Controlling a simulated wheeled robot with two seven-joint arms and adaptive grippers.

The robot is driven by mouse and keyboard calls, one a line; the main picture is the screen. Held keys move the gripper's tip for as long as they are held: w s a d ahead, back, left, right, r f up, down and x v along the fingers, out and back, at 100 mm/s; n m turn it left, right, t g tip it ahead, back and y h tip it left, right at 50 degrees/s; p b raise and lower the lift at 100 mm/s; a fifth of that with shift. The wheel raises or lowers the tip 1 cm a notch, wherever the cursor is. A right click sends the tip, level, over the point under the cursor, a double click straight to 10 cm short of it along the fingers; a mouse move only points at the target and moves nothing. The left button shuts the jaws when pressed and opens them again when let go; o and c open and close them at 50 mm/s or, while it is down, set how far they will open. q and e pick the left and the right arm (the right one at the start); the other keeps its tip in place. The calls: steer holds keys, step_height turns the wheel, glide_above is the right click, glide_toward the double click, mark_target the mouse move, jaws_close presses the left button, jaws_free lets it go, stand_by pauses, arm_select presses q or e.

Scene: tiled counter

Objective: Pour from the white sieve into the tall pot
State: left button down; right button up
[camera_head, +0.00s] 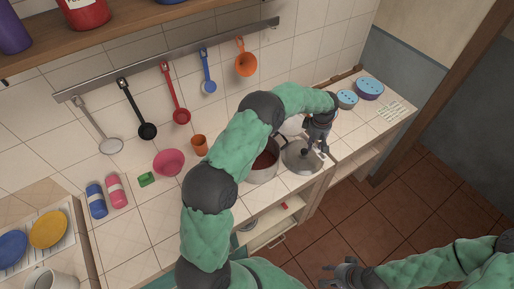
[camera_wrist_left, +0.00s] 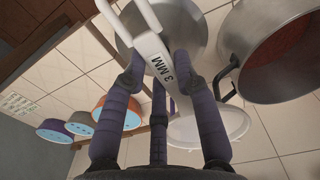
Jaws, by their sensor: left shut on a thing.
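The white sieve is in my left gripper (camera_head: 317,140). Its handle, marked "3 MM" (camera_wrist_left: 178,68), is between the fingers in the left wrist view, where a white bowl (camera_wrist_left: 212,126) shows behind the fingers. In the head view a white piece (camera_head: 291,126) shows beside my arm; what the sieve holds is hidden. The tall pot (camera_head: 262,174), grey with red contents, stands left of the gripper, partly behind my arm; it also shows at the right in the wrist view (camera_wrist_left: 257,85). My right gripper (camera_head: 327,276) is open and empty over the floor.
Round blue-topped containers (camera_head: 369,88) stand at the counter's right end. A pink bowl (camera_head: 168,162) and an orange cup (camera_head: 199,145) stand left. Utensils hang from a wall rail (camera_head: 180,62).

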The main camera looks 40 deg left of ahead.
arm_select(q)
steer(key=shift+w+d+f, duration=0.1)
steer(key=shift+w+f, duration=0.05)
steer(key=shift+r+p, duration=0.95)
steer(key=shift+r, duration=1.65)
